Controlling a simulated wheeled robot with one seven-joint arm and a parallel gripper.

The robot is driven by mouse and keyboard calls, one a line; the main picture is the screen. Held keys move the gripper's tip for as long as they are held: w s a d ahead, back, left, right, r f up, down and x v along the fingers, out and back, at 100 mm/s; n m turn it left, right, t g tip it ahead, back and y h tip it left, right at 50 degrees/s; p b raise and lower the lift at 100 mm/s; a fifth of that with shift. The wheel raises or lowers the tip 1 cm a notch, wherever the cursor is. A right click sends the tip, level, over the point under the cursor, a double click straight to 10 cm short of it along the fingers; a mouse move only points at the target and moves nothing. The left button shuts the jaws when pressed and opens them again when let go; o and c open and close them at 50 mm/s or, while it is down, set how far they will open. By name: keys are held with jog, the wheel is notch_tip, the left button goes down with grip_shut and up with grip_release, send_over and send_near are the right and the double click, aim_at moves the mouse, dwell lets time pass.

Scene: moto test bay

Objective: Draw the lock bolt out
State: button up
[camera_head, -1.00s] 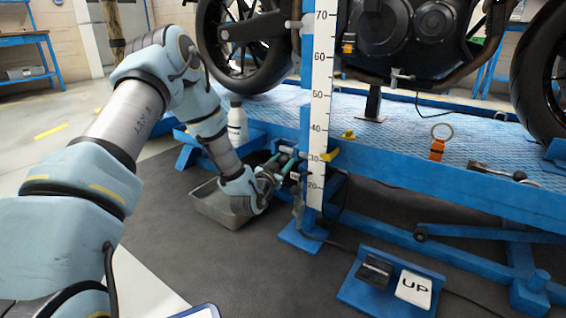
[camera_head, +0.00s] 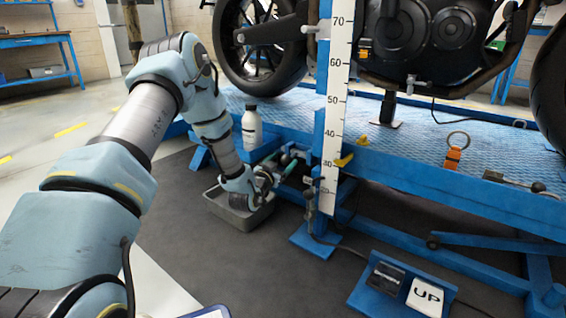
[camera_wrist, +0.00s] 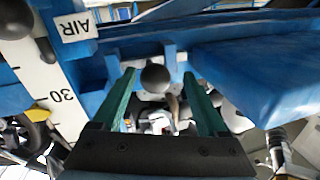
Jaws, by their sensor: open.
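A dark round ball knob (camera_wrist: 155,77), seemingly the lock bolt's end, sticks out from a pale plate on the blue lift frame in the wrist view. My gripper (camera_wrist: 159,74) is open, with its two green fingers on either side of the knob in the picture and nothing held. I cannot tell how far the knob lies beyond the fingertips. In the head view my gripper (camera_head: 274,172) is low beside the lift, left of the scale post (camera_head: 335,110). The bolt's shaft is hidden.
A yellow lever (camera_head: 344,160) is right of the post's scale. A grey tray (camera_head: 240,216) stands on the floor under my wrist, and a white bottle (camera_head: 252,128) stands behind it. An UP pedal (camera_head: 425,296) sits at front right. The motorcycle is on the lift (camera_head: 440,175).

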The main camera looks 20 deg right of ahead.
jog(key=shift+s, duration=0.1)
jog(key=p+v, duration=0.4)
jog(key=v, duration=0.6)
jog(key=shift+s+a, duration=0.2)
jog(key=shift+a, duration=0.05)
jog(key=w+a+r+n+g+y+p, duration=0.1)
jog(key=a+r+n+g+y+p, duration=0.1)
jog(key=a+r+y+p, duration=0.5)
jog(key=w+a+r+n+g+y, duration=0.15)
jog(key=a+r, duration=0.35)
jog(key=a, duration=0.6)
jog(key=s+a+r+n+g+y+p, duration=0.6)
jog(key=s+a+r, duration=0.6)
jog(key=s+a, duration=0.4)
notch_tip(320, 180, up, 38)
jog(key=s+d+n+p, duration=0.1)
jog(key=s+p, duration=0.1)
jog(key=p, duration=3.5)
jog(key=shift+s+h, duration=0.2)
jog(key=shift+h, duration=0.25)
